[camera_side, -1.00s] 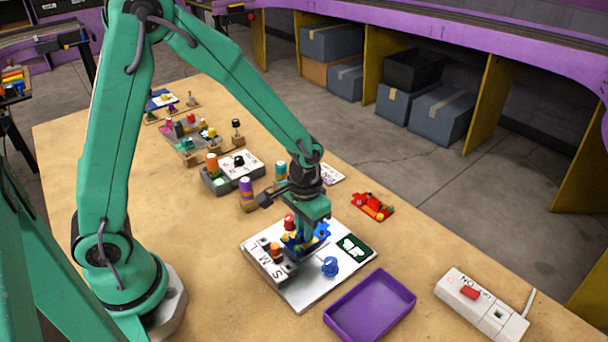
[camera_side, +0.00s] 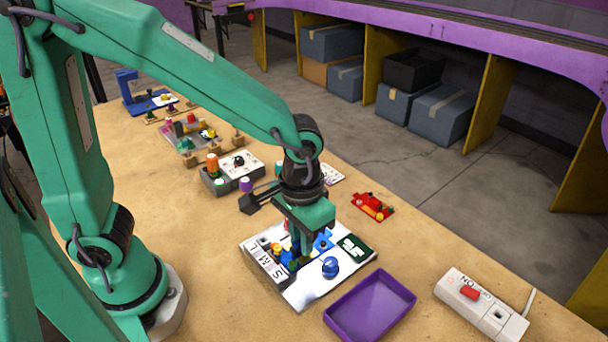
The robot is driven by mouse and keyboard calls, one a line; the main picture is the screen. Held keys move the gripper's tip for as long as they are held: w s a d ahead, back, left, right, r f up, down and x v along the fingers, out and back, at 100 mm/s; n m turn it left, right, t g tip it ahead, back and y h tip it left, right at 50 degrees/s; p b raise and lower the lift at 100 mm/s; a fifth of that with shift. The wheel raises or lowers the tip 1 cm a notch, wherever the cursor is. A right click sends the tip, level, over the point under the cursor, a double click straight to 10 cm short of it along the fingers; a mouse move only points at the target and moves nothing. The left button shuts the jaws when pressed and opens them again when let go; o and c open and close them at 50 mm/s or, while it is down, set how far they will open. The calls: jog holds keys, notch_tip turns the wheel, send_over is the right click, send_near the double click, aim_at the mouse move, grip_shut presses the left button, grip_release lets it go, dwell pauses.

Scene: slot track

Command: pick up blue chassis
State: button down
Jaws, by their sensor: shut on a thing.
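The blue chassis (camera_side: 322,242) is over the white board (camera_side: 310,296) with the S, M, L labels. It is partly hidden by my gripper, and small coloured pieces show around it. My gripper (camera_side: 300,252) points down from above and is shut on the blue chassis. I cannot tell whether the chassis touches the board. A round blue knob (camera_side: 330,267) stands on the board just right of my gripper. A yellow-orange piece (camera_side: 277,248) is to its left, beside the labelled strip.
A purple tray (camera_side: 370,306) lies in front of the board, right of it. A red piece with small parts (camera_side: 373,207) lies behind right. A white switch box (camera_side: 481,303) is at the far right. A grey block with an orange cylinder (camera_side: 213,178) stands behind left.

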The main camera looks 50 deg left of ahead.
jog(key=shift+s+d+r, duration=0.25)
jog(key=shift+d, duration=0.05)
dwell(0.5)
